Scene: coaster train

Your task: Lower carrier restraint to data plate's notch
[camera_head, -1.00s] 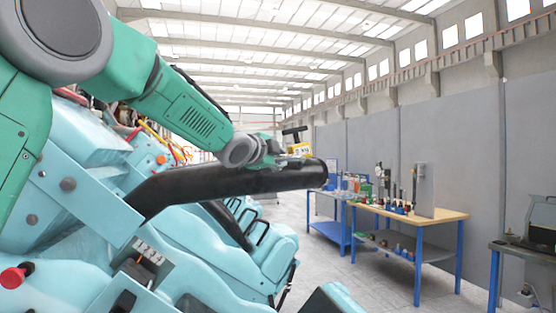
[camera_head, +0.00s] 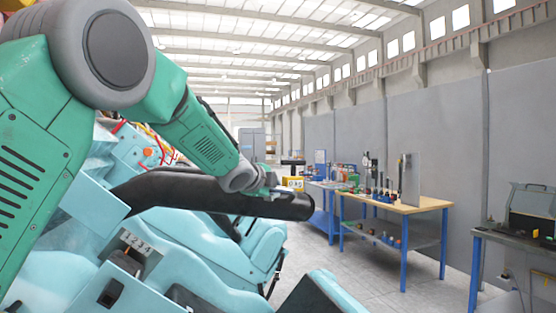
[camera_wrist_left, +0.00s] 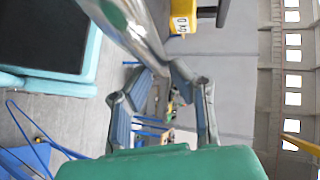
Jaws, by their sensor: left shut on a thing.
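The carrier restraint (camera_head: 205,194) is a thick black padded bar. In the head view it runs from the teal seat at left toward the right, sloping slightly down to its rounded end. My left gripper (camera_head: 266,190) is shut at the restraint near that end. In the left wrist view the fingers (camera_wrist_left: 173,72) meet at a shiny bar (camera_wrist_left: 138,30); the exact contact is hard to see. The data plate (camera_head: 137,242) is a small grey plate with numbers and notches along its edge, on the teal body below the restraint. The restraint sits above the plate. My right gripper is not in view.
A yellow tag (camera_head: 292,184) with black marks is beside the restraint's end. Teal seats (camera_head: 255,245) lie beyond and below. A blue-legged workbench (camera_head: 415,206) with small items and a dark case (camera_head: 530,215) stand at right. The floor between is clear.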

